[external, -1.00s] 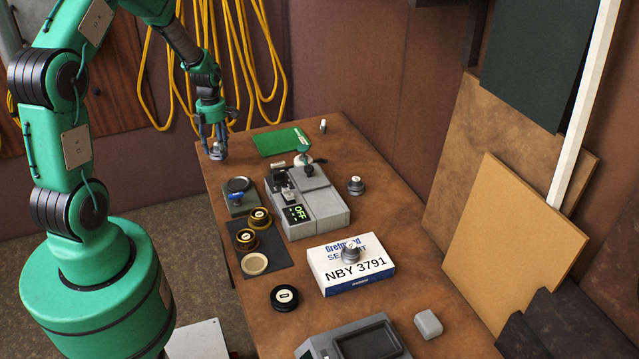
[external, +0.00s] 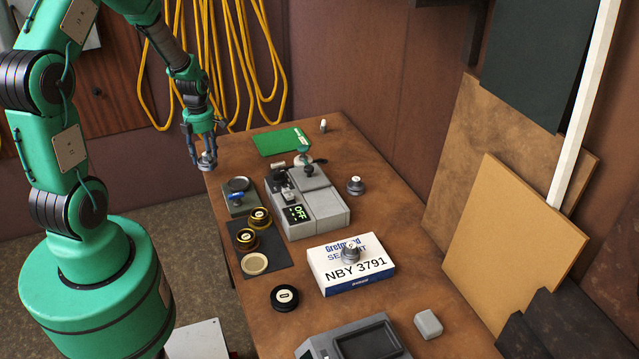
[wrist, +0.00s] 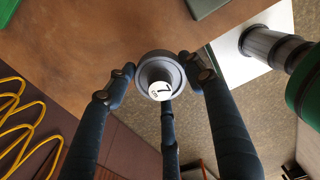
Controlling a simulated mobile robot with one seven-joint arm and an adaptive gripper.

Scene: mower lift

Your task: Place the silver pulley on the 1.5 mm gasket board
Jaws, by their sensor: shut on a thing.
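My gripper (external: 203,147) is at the table's far left edge, its fingers shut around a silver pulley (external: 207,162). In the wrist view the pulley (wrist: 158,72) sits between the fingertips, showing a white label with a 7. It is beside the table edge, with floor partly beneath it. Other silver pulleys stand right of the grey device (external: 356,185) and on the white box (external: 350,253). A green sheet (external: 280,142) with a small white label lies flat at the table's far end. I cannot read any thickness marking, so I cannot tell which board is the 1.5 mm gasket board.
A grey device (external: 312,205) reading OFF stands mid-table. Left of it, a dark mat (external: 275,258) bears gold pulleys and a cream disc. A white box (external: 335,277), a black pulley (external: 284,298) and a grey unit (external: 352,341) are nearer. Sheets lean against the right wall (external: 510,235).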

